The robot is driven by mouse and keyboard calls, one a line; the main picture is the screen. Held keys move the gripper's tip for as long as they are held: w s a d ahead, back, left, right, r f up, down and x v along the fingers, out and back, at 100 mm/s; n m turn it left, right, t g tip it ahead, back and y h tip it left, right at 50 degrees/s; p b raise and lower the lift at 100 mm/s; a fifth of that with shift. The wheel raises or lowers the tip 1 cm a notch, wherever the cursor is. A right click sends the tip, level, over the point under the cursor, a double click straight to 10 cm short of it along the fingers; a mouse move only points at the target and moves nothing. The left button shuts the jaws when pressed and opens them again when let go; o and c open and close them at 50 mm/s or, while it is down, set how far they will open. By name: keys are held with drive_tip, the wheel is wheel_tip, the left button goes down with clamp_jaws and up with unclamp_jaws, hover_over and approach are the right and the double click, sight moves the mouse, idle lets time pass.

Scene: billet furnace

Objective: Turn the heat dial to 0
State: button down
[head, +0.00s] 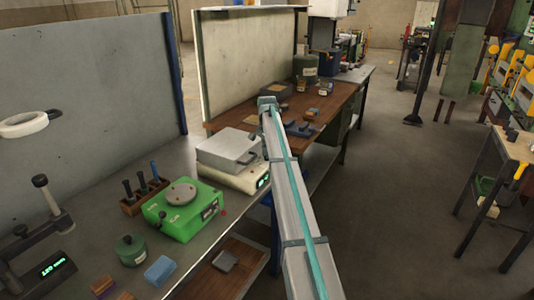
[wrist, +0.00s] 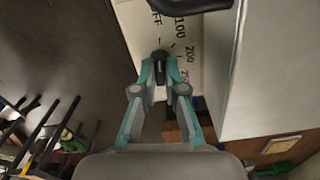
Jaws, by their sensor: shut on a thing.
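The heat dial is a small black knob (wrist: 160,66) on a pale panel (wrist: 135,25) in the wrist view. The marks OFF, 100, 200 and 250 are printed around it. My gripper (wrist: 160,76) has its two teal and grey fingers closed on the knob, one on each side. I cannot tell exactly which mark the knob points to. In the head view, a cream unit with a grey lid (head: 233,150) and a small green display (head: 263,181) stands on the bench beside my arm. The dial and fingertips are not clearly visible there.
A black handle (wrist: 185,5) lies just beyond the dial, and a large pale block (wrist: 265,70) is close on the right. In the head view, a green device (head: 182,210) and a tool rack (head: 145,196) stand left of the cream unit.

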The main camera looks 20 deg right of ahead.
drive_tip(key=c, duration=1.2)
unclamp_jaws()
drive_tip(key=shift+c, duration=0.2)
drive_tip(key=shift+r, duration=0.1)
wheel_tip(320, 180, up, 12)
